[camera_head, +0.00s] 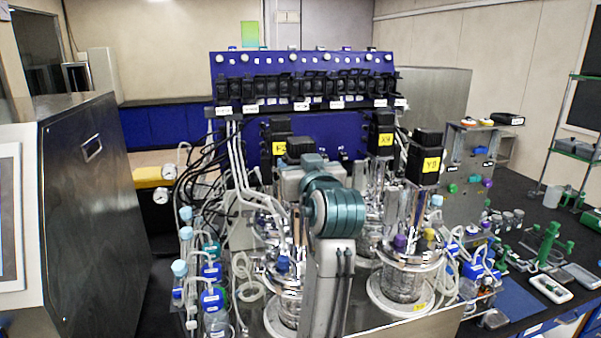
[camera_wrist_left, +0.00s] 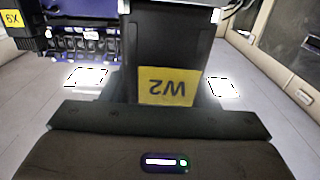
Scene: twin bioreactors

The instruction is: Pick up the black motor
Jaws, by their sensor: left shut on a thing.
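The black motor (camera_wrist_left: 170,45) fills the middle of the left wrist view, with a yellow label reading W2 upside down. My left gripper (camera_wrist_left: 160,117) is shut on it, its dark jaw spanning the picture just below the label. In the head view my left gripper (camera_head: 300,168) is raised at the middle, in front of a black motor with a partly covered yellow label (camera_head: 280,149), which looks like the same one. The gripper hides the motor's lower part and its fingertips, so I cannot tell what is under the motor. My right gripper is not in view.
A glass vessel (camera_head: 402,280) with metal fittings stands at the front. Tubes and blue-capped bottles crowd the left. A blue panel (camera_head: 300,65) rises behind.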

